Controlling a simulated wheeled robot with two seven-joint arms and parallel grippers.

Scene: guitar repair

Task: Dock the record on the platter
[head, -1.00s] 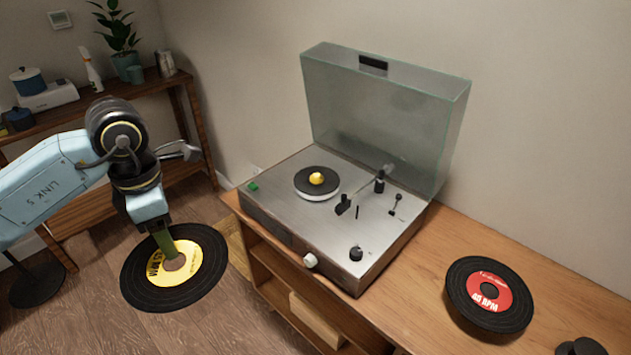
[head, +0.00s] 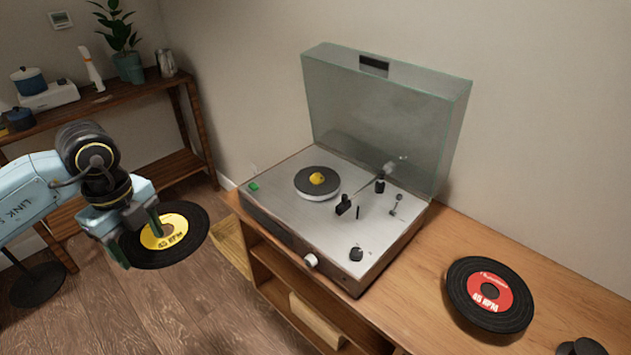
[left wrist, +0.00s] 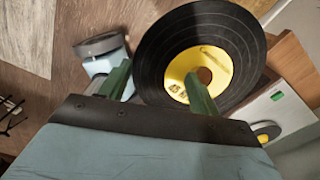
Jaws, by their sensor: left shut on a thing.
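A black record with a yellow label (head: 190,222) is in my left gripper (head: 138,233), held in the air left of the turntable (head: 270,208). In the left wrist view the record (left wrist: 165,60) lies by the green fingers (left wrist: 157,85), one finger over its label and the other beyond its rim. How the fingers meet the record is partly hidden. The platter (head: 304,186) is a dark disc with a pale rim and a yellow piece (head: 317,179) at its centre. It is bare of any record. The right gripper is not in view.
The turntable's clear lid (head: 385,115) stands open. The tonearm (head: 365,192) is at the platter's right side. A red-label record (head: 475,307) lies on the wooden cabinet (head: 545,275) at right. A shelf (head: 110,105) with a plant stands at back left.

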